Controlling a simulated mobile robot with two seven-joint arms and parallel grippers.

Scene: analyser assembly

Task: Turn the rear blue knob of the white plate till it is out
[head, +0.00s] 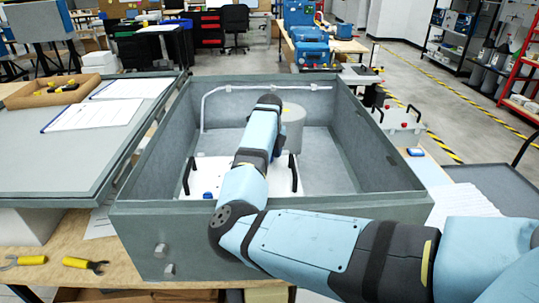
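The white plate (222,178) lies inside the open grey box (130,215), with a black handle at its left (188,176) and another at its right (293,172). One blue knob (208,196) shows near the plate's front edge. The rear blue knob is not visible; my arm covers the middle of the plate. My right arm reaches in from the right, over the box's front wall, and its wrist is above the rear part of the plate. The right gripper's fingers are hidden behind the arm. My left gripper is out of view.
A grey cylinder (293,128) stands in the box behind the plate, and a pale pipe (240,88) runs along the back wall. The box walls surround the plate. The grey lid (60,165) with papers lies left. Yellow-handled tools (82,264) lie front left.

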